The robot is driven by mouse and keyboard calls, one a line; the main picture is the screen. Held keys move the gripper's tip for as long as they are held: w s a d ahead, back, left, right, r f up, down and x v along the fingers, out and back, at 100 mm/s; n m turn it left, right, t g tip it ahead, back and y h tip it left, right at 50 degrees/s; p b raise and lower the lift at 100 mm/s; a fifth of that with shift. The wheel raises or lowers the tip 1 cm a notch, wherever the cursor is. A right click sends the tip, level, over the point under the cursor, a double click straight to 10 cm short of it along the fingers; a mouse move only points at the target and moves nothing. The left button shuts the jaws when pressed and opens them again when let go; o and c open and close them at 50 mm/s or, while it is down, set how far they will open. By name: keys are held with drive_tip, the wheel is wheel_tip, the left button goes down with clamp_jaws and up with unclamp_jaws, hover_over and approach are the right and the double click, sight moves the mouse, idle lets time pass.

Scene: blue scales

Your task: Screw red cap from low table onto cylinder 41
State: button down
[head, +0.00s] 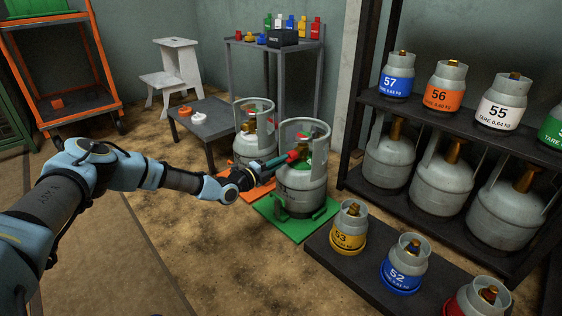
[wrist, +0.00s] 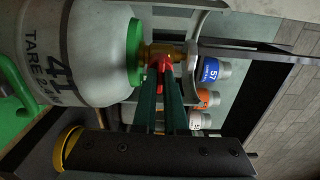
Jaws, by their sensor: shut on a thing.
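Cylinder 41 (head: 300,190) is a grey gas cylinder standing upright on a green scale (head: 272,226). My gripper (head: 283,161) reaches in from the left with green fingers, inside the cylinder's guard ring. It is shut on the red cap (wrist: 162,68), which also shows in the head view (head: 294,156). The cap is right at the brass valve; I cannot tell whether its thread is engaged. The low table (head: 222,127) holds an orange and a white cap.
Another grey cylinder (head: 240,150) stands on an orange scale close behind-left. Dark shelving (head: 365,185) with several cylinders stands at the right. A low dark platform (head: 345,270) bears cylinders 53 and 52 in front.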

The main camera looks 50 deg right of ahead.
drive_tip(key=shift+m+p, duration=1.15)
drive_tip(key=shift+m, duration=0.35)
drive_tip(key=shift+m+p, duration=1.4)
drive_tip(key=shift+m, duration=0.3)
drive_tip(key=shift+r+m, duration=0.1)
drive_tip(key=shift+m, duration=0.2)
drive_tip(key=shift+s+d+m+p, duration=0.1)
drive_tip(key=shift+m+p, duration=1.1)
drive_tip(key=shift+m, duration=0.2)
